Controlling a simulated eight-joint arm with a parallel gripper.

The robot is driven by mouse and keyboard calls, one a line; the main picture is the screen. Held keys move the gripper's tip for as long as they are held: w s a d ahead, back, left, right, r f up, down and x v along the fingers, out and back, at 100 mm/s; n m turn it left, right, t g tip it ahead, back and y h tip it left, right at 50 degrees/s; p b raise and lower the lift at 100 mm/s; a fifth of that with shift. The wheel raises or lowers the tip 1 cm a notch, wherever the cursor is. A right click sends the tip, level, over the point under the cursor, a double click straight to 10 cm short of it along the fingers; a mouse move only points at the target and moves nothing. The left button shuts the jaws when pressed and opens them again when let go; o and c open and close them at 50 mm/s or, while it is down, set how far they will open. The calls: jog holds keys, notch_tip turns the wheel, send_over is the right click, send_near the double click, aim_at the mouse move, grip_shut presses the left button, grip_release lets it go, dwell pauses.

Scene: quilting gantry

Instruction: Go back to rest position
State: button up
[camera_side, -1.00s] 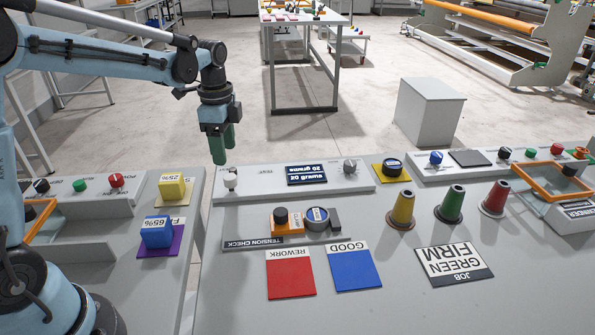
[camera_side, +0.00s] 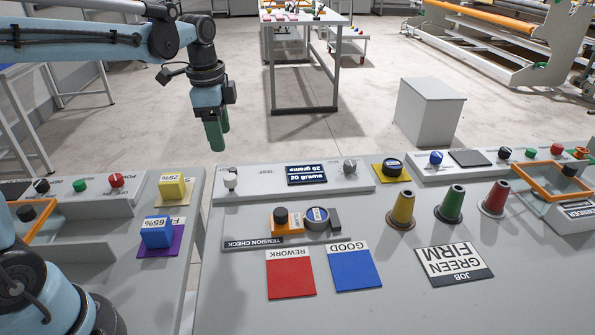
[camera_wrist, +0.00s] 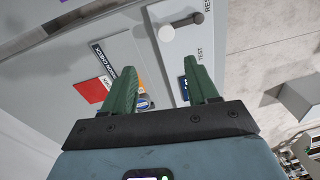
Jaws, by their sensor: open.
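Yellow (camera_side: 171,186) and blue (camera_side: 156,232) blocks sit on the left bench.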

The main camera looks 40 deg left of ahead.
jog(key=s+d+f+n+t, duration=0.2)
jog(key=s+d+n+t, duration=0.4)
jog(key=s+n, duration=0.4)
jog(key=shift+s+d+f, duration=0.35)
jog(key=shift+s+d, duration=0.15)
jog(key=shift+d, duration=0.05)
jog(key=shift+c, duration=0.2)
